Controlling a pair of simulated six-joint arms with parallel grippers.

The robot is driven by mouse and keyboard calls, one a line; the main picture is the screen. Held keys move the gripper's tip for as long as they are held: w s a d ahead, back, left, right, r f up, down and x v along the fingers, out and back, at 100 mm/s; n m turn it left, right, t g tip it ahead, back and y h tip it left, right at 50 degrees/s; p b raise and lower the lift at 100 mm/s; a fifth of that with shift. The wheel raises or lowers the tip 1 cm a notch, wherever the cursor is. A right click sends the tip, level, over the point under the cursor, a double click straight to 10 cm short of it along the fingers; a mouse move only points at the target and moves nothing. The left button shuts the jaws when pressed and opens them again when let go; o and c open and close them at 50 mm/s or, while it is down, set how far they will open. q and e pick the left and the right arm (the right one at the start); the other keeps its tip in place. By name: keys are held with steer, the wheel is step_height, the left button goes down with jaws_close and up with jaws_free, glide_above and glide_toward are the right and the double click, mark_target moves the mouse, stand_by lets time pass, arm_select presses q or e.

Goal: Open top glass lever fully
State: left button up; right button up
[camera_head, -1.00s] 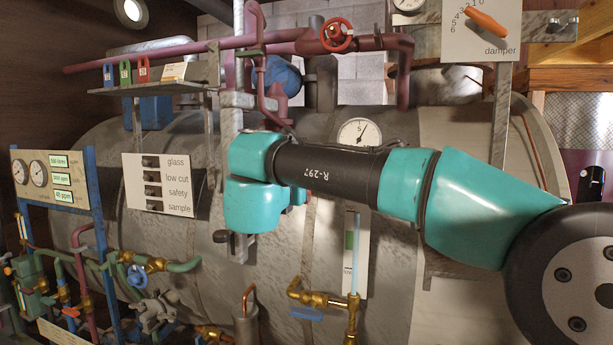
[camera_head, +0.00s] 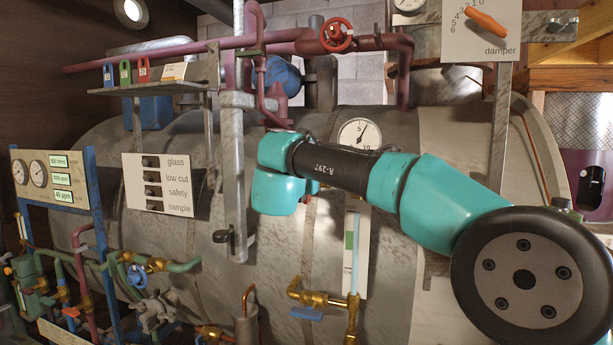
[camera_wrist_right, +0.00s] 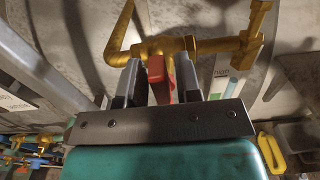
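In the right wrist view a red lever (camera_wrist_right: 156,68) hangs from a brass fitting (camera_wrist_right: 165,48), which appears to be the top glass valve. My right gripper (camera_wrist_right: 158,82) is at this lever, with one finger on each side and gaps visible, so it looks open around it. Whether a finger touches the lever is unclear. In the head view my right arm hides the gripper and the top fitting. The pale gauge glass (camera_head: 355,250) runs down below the arm to a lower brass fitting (camera_head: 322,299) with a blue lever (camera_head: 306,313). My left gripper is not in view.
A vertical grey pipe (camera_head: 235,180) with a dark-knobbed lever (camera_head: 222,237) stands left of my arm. A dial gauge (camera_head: 360,133) sits just above it. A label plate (camera_head: 160,184) with switches and several valves and pipes lie further left.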

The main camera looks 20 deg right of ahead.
jaws_close()
steer(key=shift+a+n, duration=0.1)
steer(key=shift+n, duration=0.3)
steer(key=f+n, duration=0.1)
steer(key=n, duration=0.5)
steer(key=w+a+f+n, duration=0.1)
steer(key=n, duration=0.4)
steer(key=a+n, duration=0.1)
steer(key=n, duration=0.5)
steer(key=shift+w+f+n, duration=0.25)
steer(key=shift+f+n, duration=0.05)
steer(key=shift+f, duration=0.2)
steer(key=shift+o, duration=1.1)
jaws_free()
steer(key=shift+s, duration=0.1)
